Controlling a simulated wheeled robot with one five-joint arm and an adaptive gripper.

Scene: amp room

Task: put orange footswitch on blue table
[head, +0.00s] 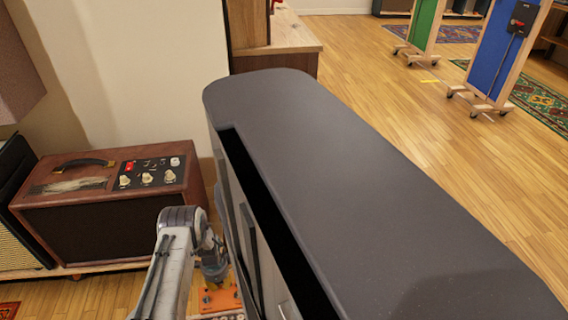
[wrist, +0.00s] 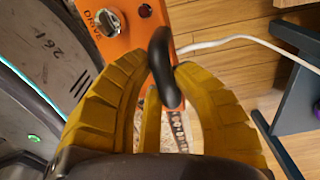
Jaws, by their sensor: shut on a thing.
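The orange footswitch (wrist: 125,45) has a dark knob, a small red light and lettering on its face. It shows at the top middle of the wrist view. My gripper (wrist: 165,75) has yellow ribbed fingers, shut on the footswitch near a black loop-shaped part. I cannot make out a blue table for sure; a dark bluish frame (wrist: 297,105) stands at the right of the wrist view.
A brown amplifier (head: 105,205) sits on a low wooden platform at left. A wooden cabinet (head: 290,38) stands at the back. Wheeled blue (head: 497,50) and green (head: 424,25) panels stand far right. Open wooden floor (head: 400,95) lies between. A white cable (wrist: 225,42) runs beside the footswitch.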

